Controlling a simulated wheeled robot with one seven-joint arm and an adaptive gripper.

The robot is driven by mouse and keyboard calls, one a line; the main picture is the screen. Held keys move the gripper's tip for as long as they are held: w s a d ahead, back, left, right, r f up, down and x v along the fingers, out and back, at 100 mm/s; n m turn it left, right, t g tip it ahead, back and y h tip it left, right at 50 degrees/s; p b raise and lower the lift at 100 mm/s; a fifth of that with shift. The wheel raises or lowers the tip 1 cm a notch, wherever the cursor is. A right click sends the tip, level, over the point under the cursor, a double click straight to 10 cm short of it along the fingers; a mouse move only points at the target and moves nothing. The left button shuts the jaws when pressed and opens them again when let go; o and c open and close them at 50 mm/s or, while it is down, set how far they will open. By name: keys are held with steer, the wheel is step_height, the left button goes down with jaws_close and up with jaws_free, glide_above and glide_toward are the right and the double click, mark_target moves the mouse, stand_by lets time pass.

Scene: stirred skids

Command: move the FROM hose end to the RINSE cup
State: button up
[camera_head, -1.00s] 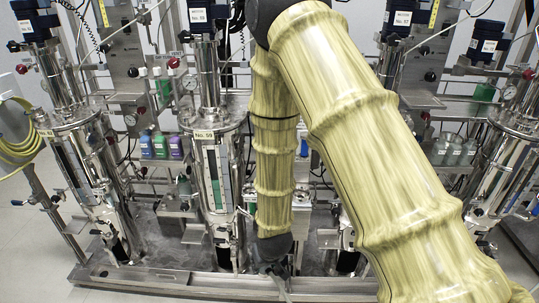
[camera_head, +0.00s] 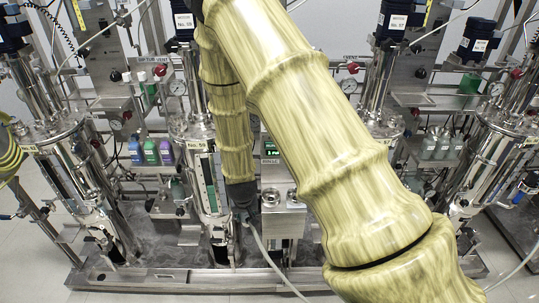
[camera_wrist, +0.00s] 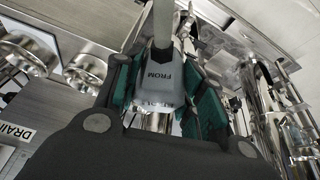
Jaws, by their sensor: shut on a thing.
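My gripper (camera_wrist: 164,88) has teal finger pads shut on the grey FROM hose end (camera_wrist: 162,76), with its FROM label facing the wrist camera. The pale hose (camera_wrist: 164,22) leaves it toward the top of the wrist view. In the head view my gripper (camera_head: 243,203) is just left of a metal box, and the hose (camera_head: 270,260) hangs down to the right. Two round metal cups sit on that box: a left cup (camera_head: 269,197) and a right cup (camera_head: 293,198). A partly readable label above them appears to say RINSE. Which cup it names is unclear.
The steel column No. 59 (camera_head: 205,185) stands close left of my gripper. Coloured bottles (camera_head: 150,151) stand farther left.

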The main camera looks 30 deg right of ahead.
steer(key=w+d+r+m+h+p, duration=0.1)
steer(key=w+d+r+m+p, duration=0.1)
steer(key=d+r+p, duration=0.35)
steer(key=w+d+r+m+p, duration=0.2)
steer(key=d+r+m+p, duration=0.1)
steer(key=d+r, duration=0.4)
steer(key=shift+g, duration=0.3)
steer(key=f+b, duration=0.1)
steer(key=f, duration=0.1)
steer(key=f+b, duration=0.2)
steer(key=f, duration=0.1)
steer(key=f+b, duration=0.2)
steer(key=shift+w+d+f, duration=0.1)
steer(key=shift+d+f, duration=0.2)
steer(key=shift+d, duration=0.05)
steer(key=shift+a, duration=0.1)
steer(key=shift+f+b, duration=0.9)
steer(key=shift+f, duration=0.85)
steer(key=o, duration=1.3)
